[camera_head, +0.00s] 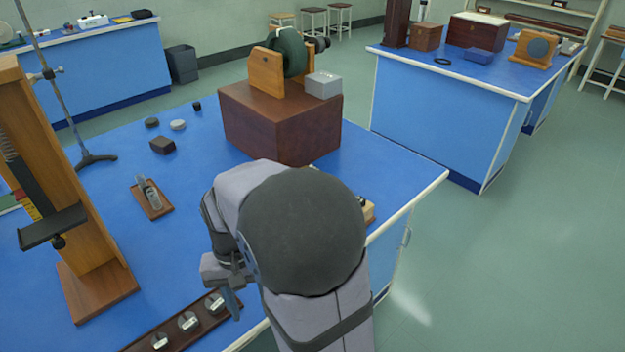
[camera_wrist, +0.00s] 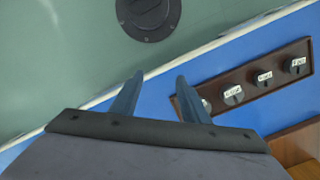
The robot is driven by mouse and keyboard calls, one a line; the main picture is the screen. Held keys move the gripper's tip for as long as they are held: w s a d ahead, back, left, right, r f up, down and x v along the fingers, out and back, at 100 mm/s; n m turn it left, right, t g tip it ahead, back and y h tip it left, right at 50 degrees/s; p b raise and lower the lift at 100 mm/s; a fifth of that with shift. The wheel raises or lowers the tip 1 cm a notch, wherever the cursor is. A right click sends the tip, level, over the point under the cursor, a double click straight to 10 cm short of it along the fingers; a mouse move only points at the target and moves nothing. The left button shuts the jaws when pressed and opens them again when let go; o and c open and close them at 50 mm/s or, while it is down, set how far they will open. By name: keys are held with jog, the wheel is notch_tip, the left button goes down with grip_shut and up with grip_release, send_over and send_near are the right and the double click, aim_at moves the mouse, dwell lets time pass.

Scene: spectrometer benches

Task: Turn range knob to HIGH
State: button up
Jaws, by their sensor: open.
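A dark wooden strip (camera_head: 133,347) with a row of round knobs lies at the front edge of the blue bench. Its knobs (camera_head: 188,321) have white label plates, too small to read, so I cannot tell which is the range knob or where it points. The strip (camera_wrist: 217,83) also shows in the wrist view with several knobs (camera_wrist: 264,78); the leftmost is partly hidden by a finger. My gripper (camera_wrist: 157,82) is open and empty, its right finger overlapping the strip's left end in the picture. In the head view my gripper (camera_head: 226,284) appears beside the strip's right end, partly hidden by my arm.
A tall wooden stand (camera_head: 95,285) rises left of the strip. A brown box (camera_head: 265,125) with a green wheel (camera_head: 290,55) stands behind my arm. Small dark blocks (camera_head: 163,145) and a small wooden board (camera_head: 155,205) lie on the bench. The bench between them is clear.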

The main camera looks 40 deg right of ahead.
jog(key=w+d+r+m+t+y+p, duration=0.1)
jog(key=w+d+r+m+p, duration=0.1)
jog(key=w+d+m, duration=0.45)
jog(key=w+d+r+m+t+p, duration=0.1)
jog(key=w+d+r+m+p, duration=0.2)
jog(key=d, duration=0.6)
jog(key=w+d+r+m+t+y+p, duration=0.1)
jog(key=w+d+r+m+p, duration=0.1)
jog(key=w+d+m, duration=0.4)
jog(key=s+d+r+m+t+p, duration=0.1)
jog(key=s+d+m+t+p, duration=0.1)
jog(key=d+m, duration=0.8)
jog(key=shift+w+d+f+n+p, duration=0.15)
jog(key=shift+w+f+n+p, duration=0.25)
jog(key=shift+f, duration=0.7)
jog(key=shift+w+d+f+n+p, duration=0.15)
jog(key=shift+w+f+n, duration=0.45)
jog(key=shift+f, duration=0.55)
jog(key=shift+w+d+f+n+p, duration=0.1)
jog(key=shift+w+f+n+p, duration=0.35)
jog(key=shift+f, duration=0.65)
jog(key=shift+s, duration=0.15)
grip_shut()
